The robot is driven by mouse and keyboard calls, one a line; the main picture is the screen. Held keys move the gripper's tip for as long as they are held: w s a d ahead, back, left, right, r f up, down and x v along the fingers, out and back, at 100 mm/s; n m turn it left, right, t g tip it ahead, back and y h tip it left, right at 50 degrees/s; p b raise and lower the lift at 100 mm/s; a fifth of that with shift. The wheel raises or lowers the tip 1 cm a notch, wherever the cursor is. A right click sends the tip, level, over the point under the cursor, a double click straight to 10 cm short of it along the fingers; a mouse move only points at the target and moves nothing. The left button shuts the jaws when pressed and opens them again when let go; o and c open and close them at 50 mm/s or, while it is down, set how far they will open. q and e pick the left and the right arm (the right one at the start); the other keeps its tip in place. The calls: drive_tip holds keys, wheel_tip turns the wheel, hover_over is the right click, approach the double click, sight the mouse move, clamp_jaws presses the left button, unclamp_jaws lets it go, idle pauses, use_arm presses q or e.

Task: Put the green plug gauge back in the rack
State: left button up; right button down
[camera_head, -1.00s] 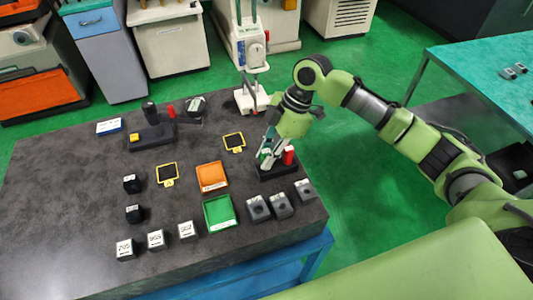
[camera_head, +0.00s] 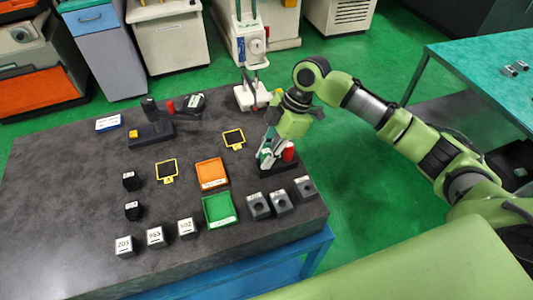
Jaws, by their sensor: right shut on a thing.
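The rack (camera_head: 283,168) is a dark block near the right edge of the dark table. A red plug gauge (camera_head: 288,152) stands upright at its right end. My right gripper (camera_head: 266,160) reaches down over the left part of the rack, pointing downward. It is shut on the green plug gauge (camera_head: 265,155), of which only a small green part shows between the fingers. The gauge's lower end is hidden, so I cannot tell whether it is seated in the rack. My left gripper is not in view.
An orange tray (camera_head: 211,186) and a green tray (camera_head: 231,221) lie left of the rack. Several grey blocks (camera_head: 258,206) stand in front of it. A yellow-framed pad (camera_head: 233,138) and a white stand (camera_head: 252,96) are behind.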

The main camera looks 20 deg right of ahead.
drive_tip(key=c, duration=1.8)
unclamp_jaws()
drive_tip(key=v, duration=1.2)
